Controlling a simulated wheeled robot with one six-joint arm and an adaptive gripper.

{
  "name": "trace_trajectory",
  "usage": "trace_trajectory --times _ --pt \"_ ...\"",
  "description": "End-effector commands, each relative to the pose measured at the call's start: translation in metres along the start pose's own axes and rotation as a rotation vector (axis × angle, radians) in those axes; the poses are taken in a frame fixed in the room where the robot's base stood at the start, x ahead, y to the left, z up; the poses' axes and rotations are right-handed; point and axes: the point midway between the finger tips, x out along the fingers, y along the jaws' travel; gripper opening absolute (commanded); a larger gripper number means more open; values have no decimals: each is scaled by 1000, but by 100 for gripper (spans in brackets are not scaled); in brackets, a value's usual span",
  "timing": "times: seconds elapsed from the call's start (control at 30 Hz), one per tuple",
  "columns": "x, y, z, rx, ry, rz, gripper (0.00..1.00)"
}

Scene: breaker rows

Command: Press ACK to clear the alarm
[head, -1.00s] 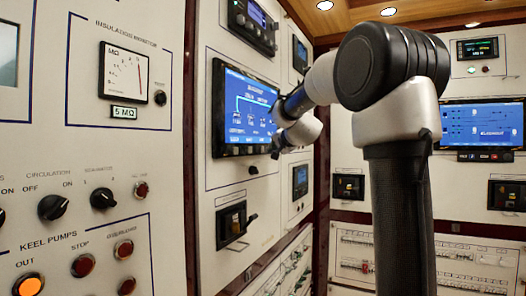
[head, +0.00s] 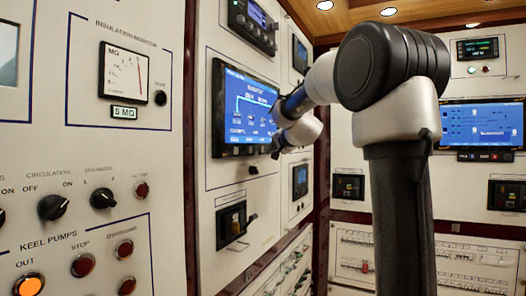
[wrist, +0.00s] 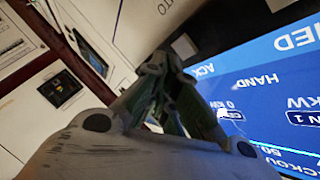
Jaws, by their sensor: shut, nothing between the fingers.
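The blue touch screen (head: 246,112) is on the left wall panel. It fills the right of the wrist view (wrist: 270,85), tilted, with the words HAND and 0 KW. The ACK label (wrist: 205,70) is at the screen's edge, just right of my fingers. My gripper (wrist: 157,65) is shut and empty, its fingertips close beside the screen edge near ACK. I cannot tell whether they touch it. In the head view, the end of my arm is at the screen's lower right edge, and its tip is small and partly hidden.
A small dark knob (head: 253,170) and a breaker with a handle (head: 232,224) are below the screen. A meter unit (head: 252,22) is above it. A panel of knobs and lamps, including a lit orange OUT button (head: 29,286), is at the left. Another screen (head: 482,124) is on the right wall.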

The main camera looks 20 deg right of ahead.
Motion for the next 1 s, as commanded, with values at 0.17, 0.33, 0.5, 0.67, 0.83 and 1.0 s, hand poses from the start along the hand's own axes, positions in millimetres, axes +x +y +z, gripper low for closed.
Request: trace_trajectory --times 0.17,0.33,0.5,0.67,0.83,1.0 --pt "0 0 0 0 0 0 0" --pt "4 -2 3 -1 0 1 0" --pt "6 -4 4 -1 0 0 0" --pt "6 -4 4 0 0 0 0" --pt "6 -4 5 0 0 1 0" --pt "8 -4 5 -1 0 3 0"
